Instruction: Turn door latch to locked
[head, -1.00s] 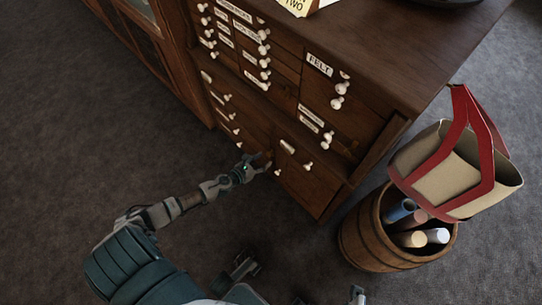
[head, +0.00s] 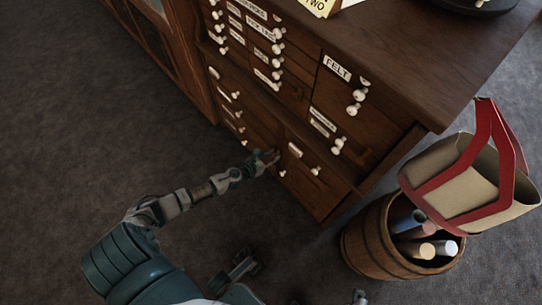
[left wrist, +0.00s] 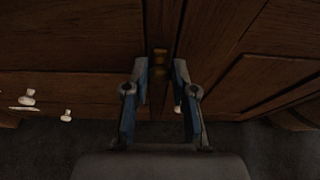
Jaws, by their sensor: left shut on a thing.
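The door latch (left wrist: 160,66) is a small brass piece on the dark wooden cabinet, at the upright between two panels. It shows in the left wrist view just beyond and between my fingertips. My left gripper (head: 268,158) reaches the cabinet front low down in the head view and covers the latch there. In the left wrist view my left gripper (left wrist: 157,78) has its two fingers on either side of the latch, shut on it. The latch's exact angle is too dark to read.
The wooden cabinet (head: 385,85) has several small drawers with white knobs and labels. The grey carpet on the left is clear.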

